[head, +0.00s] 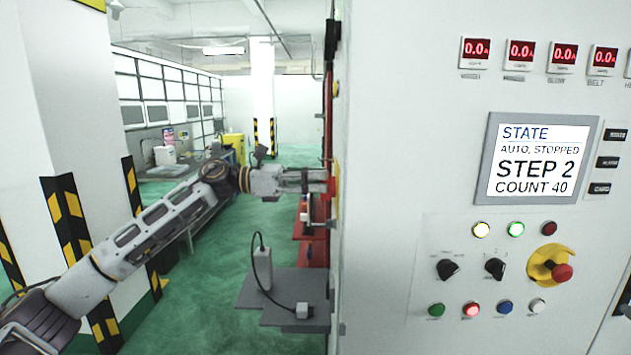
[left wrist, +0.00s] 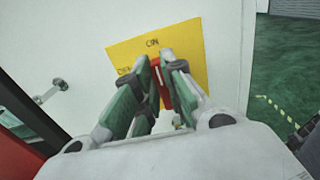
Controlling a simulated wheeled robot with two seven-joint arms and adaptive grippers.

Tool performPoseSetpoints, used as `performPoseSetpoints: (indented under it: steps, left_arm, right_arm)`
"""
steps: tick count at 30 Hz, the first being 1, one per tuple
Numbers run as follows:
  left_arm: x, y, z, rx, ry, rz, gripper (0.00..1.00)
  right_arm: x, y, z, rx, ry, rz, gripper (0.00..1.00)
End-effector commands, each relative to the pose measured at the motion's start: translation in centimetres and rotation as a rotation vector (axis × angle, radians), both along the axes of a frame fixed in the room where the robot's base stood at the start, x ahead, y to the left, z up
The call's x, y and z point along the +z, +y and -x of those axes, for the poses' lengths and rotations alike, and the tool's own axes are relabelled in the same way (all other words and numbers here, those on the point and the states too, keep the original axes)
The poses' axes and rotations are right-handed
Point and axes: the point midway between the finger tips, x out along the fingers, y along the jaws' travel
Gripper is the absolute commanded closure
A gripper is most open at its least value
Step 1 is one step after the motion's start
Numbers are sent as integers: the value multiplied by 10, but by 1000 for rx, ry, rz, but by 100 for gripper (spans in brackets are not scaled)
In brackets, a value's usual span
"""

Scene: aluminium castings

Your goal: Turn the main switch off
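The main switch is a red handle (left wrist: 157,80) on a yellow plate (left wrist: 190,45) in the left wrist view. Small black lettering is at the plate's top and left; the handle points roughly toward the top lettering. The red of the switch (head: 331,186) also shows edge-on in the head view, on the cabinet's left side. My left gripper (head: 318,181) reaches it from the left. In the left wrist view the gripper's two green-padded fingers stand on either side of the handle and appear closed on it. They hide part of the handle. My right gripper is not in view.
The white cabinet (head: 390,120) fills the right, with a screen (head: 541,158), lamps, knobs and a red emergency button (head: 562,272) on its front. A grey shelf (head: 285,290) with a corded device (head: 263,268) lies below my left gripper. Striped pillars stand at left; green floor is open behind.

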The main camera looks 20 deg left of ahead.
Motion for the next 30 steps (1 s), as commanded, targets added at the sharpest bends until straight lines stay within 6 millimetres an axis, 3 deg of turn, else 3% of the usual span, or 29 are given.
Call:
performPoseSetpoints:
  steps: [16, 30]
  left_arm:
    - [1, 1, -2, 1, 72, 21, 100]
    - [1, 2, -6, 1, 384, 111, 100]
  right_arm:
    - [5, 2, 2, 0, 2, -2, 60]
    - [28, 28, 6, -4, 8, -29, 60]
